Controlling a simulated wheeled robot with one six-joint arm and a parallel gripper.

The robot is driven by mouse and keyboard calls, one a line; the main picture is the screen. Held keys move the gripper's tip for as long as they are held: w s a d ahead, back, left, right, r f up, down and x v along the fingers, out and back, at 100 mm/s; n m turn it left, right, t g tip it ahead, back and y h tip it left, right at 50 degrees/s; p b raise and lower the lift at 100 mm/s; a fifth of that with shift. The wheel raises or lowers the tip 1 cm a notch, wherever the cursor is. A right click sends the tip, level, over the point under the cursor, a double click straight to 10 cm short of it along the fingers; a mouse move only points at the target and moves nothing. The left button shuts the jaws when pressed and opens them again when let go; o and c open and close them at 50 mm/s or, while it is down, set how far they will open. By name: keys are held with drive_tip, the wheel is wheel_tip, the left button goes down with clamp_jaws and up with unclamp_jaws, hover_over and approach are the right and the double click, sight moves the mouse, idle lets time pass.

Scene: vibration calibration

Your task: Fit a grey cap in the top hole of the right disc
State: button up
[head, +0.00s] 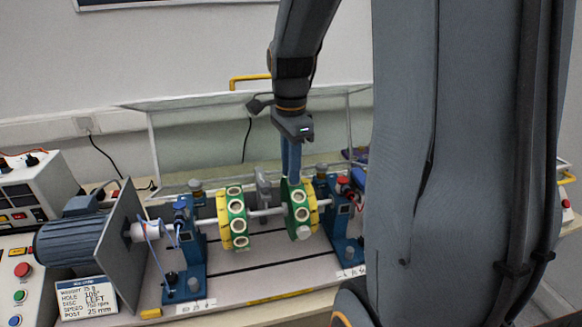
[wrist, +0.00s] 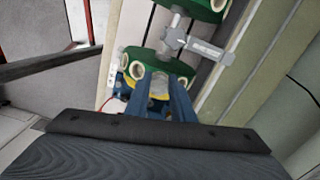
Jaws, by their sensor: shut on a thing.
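The right disc (head: 297,207), green with a yellow face and pale-rimmed holes, sits on the horizontal shaft. It also shows in the wrist view (wrist: 148,60). My gripper (head: 291,178) points straight down with its blue fingers at the top of this disc. In the wrist view my gripper (wrist: 163,85) is shut on a small grey cap (wrist: 158,87) at the disc's rim. The top hole is hidden behind the fingers, so I cannot tell whether the cap is in it. Another grey piece (head: 303,232) sits low on the right disc's rim.
The left disc (head: 233,217) shares the shaft between blue posts (head: 184,255). A motor (head: 80,240) and a label card (head: 84,298) stand at the left. A grey fixture (head: 263,187) stands behind the shaft. A clear guard (head: 200,147) rises behind the rig.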

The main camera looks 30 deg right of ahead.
drive_tip(key=shift+f, duration=0.55)
drive_tip(key=o, duration=1.1)
drive_tip(key=shift+r+b, duration=1.15)
drive_tip(key=shift+r, duration=2.8)
